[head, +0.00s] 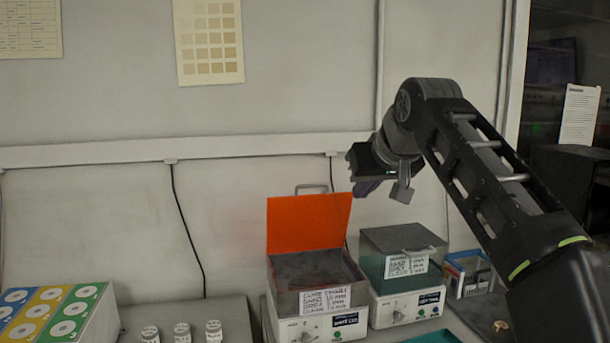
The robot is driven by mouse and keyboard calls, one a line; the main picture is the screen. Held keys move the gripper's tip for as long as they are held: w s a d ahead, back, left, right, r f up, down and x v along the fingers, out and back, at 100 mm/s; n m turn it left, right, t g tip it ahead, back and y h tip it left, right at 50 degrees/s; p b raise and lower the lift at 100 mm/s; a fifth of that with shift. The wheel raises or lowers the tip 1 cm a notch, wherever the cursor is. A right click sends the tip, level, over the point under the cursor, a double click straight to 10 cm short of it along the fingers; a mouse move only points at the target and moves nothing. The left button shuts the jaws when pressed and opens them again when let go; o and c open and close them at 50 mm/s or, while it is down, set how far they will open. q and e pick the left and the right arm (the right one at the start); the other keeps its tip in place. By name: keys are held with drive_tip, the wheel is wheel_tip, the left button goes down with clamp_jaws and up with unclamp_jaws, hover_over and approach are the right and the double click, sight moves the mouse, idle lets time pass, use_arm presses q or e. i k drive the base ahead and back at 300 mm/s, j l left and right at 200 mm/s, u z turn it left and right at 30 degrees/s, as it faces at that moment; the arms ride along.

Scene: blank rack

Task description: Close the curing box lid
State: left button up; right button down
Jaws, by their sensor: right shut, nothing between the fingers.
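The curing box (325,301) is a pale bench unit with a dark inside and a white hand-lettered label on its front. Its orange lid (308,223) stands open, upright at the back of the box, with a grey handle (311,188) on its top edge. My right gripper (366,187) is shut and empty. It hangs in the air just right of the lid's upper right corner, and in the picture it looks apart from the lid. The exact depth gap is hard to tell. My left gripper is not in view.
A second box (403,261) with a grey-green lid, which looks shut, stands close on the right. Beyond it is a small blue-edged rack (468,272). Several small jars (181,333) stand front left, near a coloured panel (55,315). A green tray (434,337) lies front right.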

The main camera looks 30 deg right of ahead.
sight(295, 224)
drive_tip(key=i+l, duration=0.2)
drive_tip(key=i, duration=0.2)
drive_tip(key=i+l, duration=0.2)
drive_tip(key=i, duration=0.2)
drive_tip(key=i+l, duration=0.2)
drive_tip(key=i, duration=0.2)
